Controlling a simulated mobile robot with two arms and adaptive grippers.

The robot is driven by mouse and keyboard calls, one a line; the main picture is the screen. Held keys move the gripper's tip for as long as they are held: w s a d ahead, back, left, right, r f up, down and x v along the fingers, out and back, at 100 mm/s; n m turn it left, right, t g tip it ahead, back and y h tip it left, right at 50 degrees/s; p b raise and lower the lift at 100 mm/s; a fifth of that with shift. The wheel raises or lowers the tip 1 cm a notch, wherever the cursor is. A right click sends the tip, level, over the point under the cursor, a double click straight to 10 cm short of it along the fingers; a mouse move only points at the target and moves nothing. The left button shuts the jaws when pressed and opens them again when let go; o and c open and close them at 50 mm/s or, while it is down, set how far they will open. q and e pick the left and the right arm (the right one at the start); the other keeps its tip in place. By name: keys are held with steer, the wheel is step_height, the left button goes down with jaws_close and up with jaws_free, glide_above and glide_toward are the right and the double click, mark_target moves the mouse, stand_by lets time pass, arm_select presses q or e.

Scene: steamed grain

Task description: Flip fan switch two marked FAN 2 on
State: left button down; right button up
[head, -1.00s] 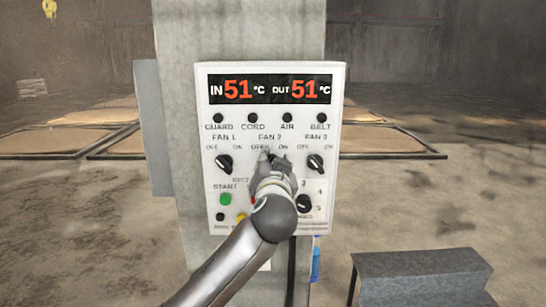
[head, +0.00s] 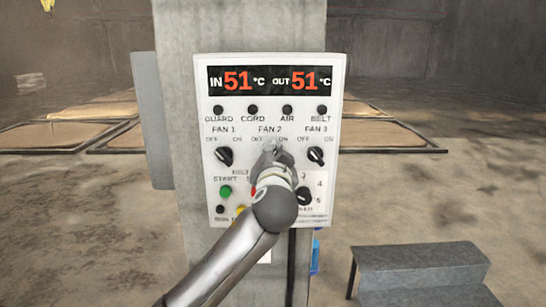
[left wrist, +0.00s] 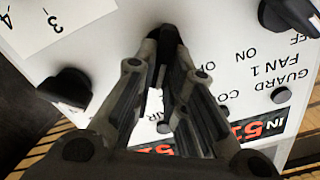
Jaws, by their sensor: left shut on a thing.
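The white control panel (head: 284,213) is on a concrete column, with the FAN 2 label (head: 270,129) and its OFF and ON marks in the middle. My left gripper (head: 272,152) is at the FAN 2 switch, just below those marks, and hides the switch in the head view. In the left wrist view my left gripper (left wrist: 165,50) is shut on the dark FAN 2 knob between its fingertips. Which way that knob points cannot be told. My right gripper is not in view.
The FAN 1 knob (head: 224,156) and FAN 3 knob (head: 316,155) flank my gripper closely. The green START button (head: 225,191) and a lower black knob (head: 304,196) are below. A grey step-like block (head: 420,265) stands at the lower right.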

arm_select(q)
steer(key=shift+d+f+m, duration=0.1)
steer(key=shift+m, duration=0.7)
steer(key=c, duration=1.5)
jaws_free()
steer(key=shift+s, duration=0.15)
steer(key=s, duration=1.1)
steer(key=shift+s, duration=0.4)
